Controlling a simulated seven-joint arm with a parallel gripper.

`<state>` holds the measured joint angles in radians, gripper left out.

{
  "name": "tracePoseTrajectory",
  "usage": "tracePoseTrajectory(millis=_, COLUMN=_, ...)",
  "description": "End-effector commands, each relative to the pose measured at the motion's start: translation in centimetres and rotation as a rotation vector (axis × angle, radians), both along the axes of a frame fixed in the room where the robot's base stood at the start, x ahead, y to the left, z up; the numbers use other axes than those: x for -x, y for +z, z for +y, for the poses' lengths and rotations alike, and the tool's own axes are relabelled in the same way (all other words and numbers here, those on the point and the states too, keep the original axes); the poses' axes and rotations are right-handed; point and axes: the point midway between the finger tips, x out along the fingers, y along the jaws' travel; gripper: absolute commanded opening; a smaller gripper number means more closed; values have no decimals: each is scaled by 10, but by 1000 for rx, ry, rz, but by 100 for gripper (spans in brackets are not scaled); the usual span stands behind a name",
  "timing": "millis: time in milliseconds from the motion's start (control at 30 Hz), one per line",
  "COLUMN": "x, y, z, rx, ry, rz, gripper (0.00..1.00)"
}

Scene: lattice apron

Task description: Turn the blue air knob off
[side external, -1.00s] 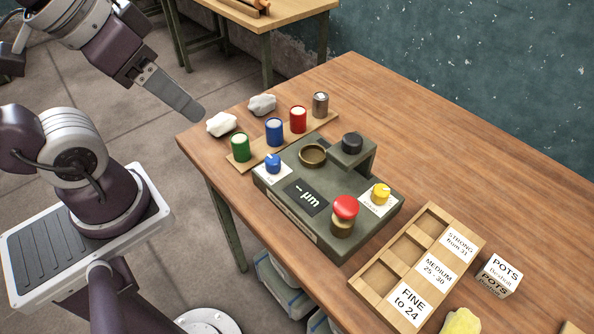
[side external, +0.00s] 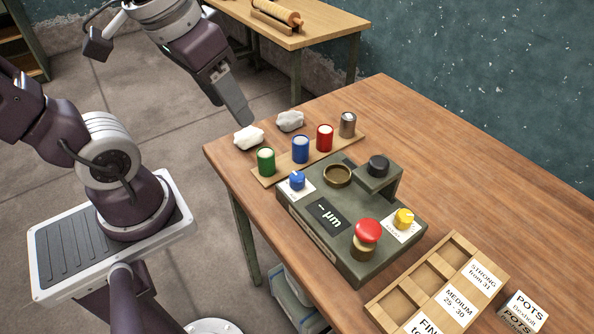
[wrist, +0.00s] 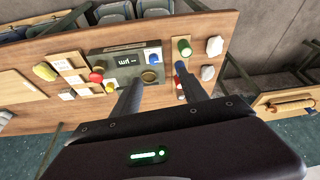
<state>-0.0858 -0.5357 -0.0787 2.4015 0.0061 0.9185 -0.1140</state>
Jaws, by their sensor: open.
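The blue knob (side external: 297,180) sits on a white label at the left corner of the grey-green device (side external: 345,262). It has a pale pointer mark, but its label is too small to read. The knob also shows in the wrist view (wrist: 154,58), beyond the space between my fingers. My gripper (side external: 240,112) hangs in the air behind and left of the device, near the table's far left corner, well apart from the knob. In the wrist view my gripper (wrist: 157,78) has its two fingers spread with nothing between them. The device's display (side external: 325,217) reads "– µm".
Green (side external: 266,162), blue (side external: 300,150), red (side external: 325,138) and grey (side external: 347,125) pots stand on a wooden strip behind the device. White lumps (side external: 249,138) lie behind them. The device also carries a red button (side external: 367,232) and yellow knob (side external: 403,219). A sorting tray (side external: 402,293) stands at front right.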

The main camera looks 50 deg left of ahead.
Motion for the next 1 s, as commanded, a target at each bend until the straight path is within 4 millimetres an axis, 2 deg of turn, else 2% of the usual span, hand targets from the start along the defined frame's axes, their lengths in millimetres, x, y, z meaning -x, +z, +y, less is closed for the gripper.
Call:
tracePoseTrajectory(millis=133, x=-55, y=-31, z=7, rx=49, ry=205, rz=239, gripper=51)
tracePoseTrajectory(millis=200, x=-80, y=-54, z=9, rx=98, ry=306, rz=349, gripper=51)
tracePoseTrajectory(millis=300, x=-108, y=-89, z=12, rx=186, ry=438, rz=493, gripper=51)
tracePoseTrajectory(millis=400, x=-126, y=-119, z=13, rx=269, ry=545, rz=599, gripper=51)
tracePoseTrajectory(millis=500, x=-135, y=-136, z=12, rx=323, ry=610, rz=663, gripper=51)
tracePoseTrajectory(millis=600, x=-137, y=-145, z=11, rx=343, ry=635, rz=686, gripper=51)
tracePoseTrajectory(millis=900, x=-122, y=-194, z=-4, rx=342, ry=632, rz=689, gripper=51)
tracePoseTrajectory(millis=1000, x=-119, y=-204, z=-7, rx=342, ry=632, rz=687, gripper=51)
